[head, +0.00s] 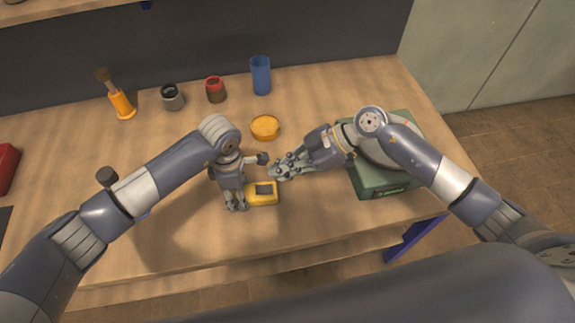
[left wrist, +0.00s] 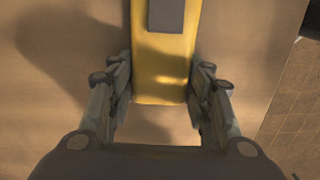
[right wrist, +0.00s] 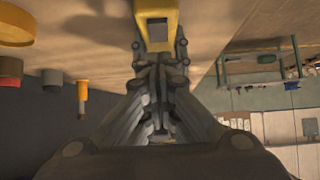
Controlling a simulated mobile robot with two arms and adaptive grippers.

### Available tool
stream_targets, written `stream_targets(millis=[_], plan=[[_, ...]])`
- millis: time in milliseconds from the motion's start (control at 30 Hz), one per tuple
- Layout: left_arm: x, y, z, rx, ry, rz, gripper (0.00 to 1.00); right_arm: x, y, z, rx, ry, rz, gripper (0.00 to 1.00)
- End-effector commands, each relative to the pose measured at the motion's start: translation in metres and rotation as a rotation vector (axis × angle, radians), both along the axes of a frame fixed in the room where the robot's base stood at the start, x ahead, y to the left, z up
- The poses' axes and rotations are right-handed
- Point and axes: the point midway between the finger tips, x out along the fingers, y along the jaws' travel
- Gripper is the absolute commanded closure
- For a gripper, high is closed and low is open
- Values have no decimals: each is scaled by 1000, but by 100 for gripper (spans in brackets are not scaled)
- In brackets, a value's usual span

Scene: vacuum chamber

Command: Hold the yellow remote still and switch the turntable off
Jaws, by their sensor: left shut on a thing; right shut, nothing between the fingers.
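The yellow remote (head: 268,199) lies on the table near its front edge, with a dark grey panel on top. My left gripper (head: 238,206) points down at its left end and is shut on it; in the left wrist view the fingers stand on both sides of the remote (left wrist: 160,84). My right gripper (head: 272,174) is shut and empty, its tips just above and behind the remote. The remote also shows ahead of those tips in the right wrist view (right wrist: 172,16); contact cannot be told. The green turntable (head: 378,187) stands at right, its grey platter partly hidden by my right arm.
A yellow round dish (head: 265,127) lies behind the grippers. A blue cup (head: 261,76), a red-topped jar (head: 215,90), a dark jar (head: 172,97) and an orange-handled brush (head: 121,104) stand at the back. A red object (head: 6,167) is at far left.

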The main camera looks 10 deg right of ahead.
Motion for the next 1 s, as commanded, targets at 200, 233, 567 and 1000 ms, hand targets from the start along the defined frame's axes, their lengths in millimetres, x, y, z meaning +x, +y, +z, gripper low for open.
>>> stream_targets(millis=[200,233,567,1000], plan=[[0,0,0,0,0,0,84,2,32,-24,1,1,2,100],[0,0,0,0,0,0,84,3,35,-26,1,1,1,100],[0,0,0,0,0,0,84,5,47,-37,-1,-1,0,100],[0,0,0,0,0,0,84,5,51,-43,-1,-1,0,100]])
